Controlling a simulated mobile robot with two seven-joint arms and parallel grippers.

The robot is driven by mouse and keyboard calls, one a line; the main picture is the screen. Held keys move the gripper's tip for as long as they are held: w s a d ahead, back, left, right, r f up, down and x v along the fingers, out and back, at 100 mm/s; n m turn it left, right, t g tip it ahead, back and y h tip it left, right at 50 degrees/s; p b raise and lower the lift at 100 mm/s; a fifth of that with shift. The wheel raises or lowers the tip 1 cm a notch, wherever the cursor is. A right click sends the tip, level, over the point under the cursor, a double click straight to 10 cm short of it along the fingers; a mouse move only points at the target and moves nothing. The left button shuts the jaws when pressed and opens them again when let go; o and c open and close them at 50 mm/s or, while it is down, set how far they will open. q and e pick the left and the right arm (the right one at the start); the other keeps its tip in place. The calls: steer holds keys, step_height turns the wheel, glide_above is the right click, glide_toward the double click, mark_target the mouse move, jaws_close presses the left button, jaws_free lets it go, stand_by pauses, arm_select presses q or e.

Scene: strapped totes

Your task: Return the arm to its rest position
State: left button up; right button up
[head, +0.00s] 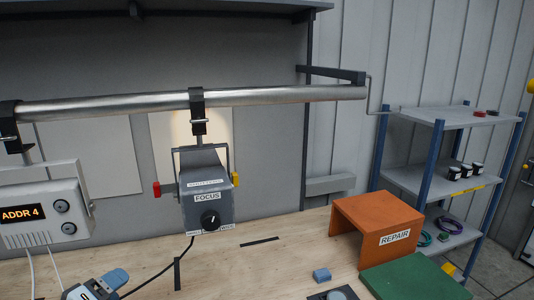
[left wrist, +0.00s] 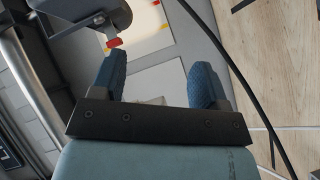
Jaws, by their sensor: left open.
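My left gripper (head: 100,286) shows at the bottom left edge of the head view, over the wooden table, left of the focus lamp. In the left wrist view its two blue textured fingers (left wrist: 158,85) stand wide apart with nothing held between them. The rest of my left arm is mostly out of the head view. My right gripper does not show clearly in either view.
A grey focus lamp (head: 207,190) with red and yellow side knobs hangs from a metal rail (head: 260,96). An ADDR 4 unit (head: 42,213) hangs left. A black cable (head: 160,272) runs near my gripper. An orange REPAIR stand (head: 372,222) and green mat (head: 415,282) are right.

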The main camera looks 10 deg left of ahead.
arm_select(q)
steer(key=s+d+f+m+g+b, duration=0.1)
steer(key=s+d+f+m, duration=0.3)
steer(key=f, duration=0.7)
steer(key=s+d+f+m+g+b, duration=0.1)
steer(key=s+d+f+m+b, duration=0.2)
steer(key=s+d+f, duration=0.4)
steer(key=s+d+f+m+g+b, duration=0.2)
steer(key=s+d+f+m, duration=0.4)
steer(key=f, duration=1.1)
steer(key=shift+d, duration=0.85)
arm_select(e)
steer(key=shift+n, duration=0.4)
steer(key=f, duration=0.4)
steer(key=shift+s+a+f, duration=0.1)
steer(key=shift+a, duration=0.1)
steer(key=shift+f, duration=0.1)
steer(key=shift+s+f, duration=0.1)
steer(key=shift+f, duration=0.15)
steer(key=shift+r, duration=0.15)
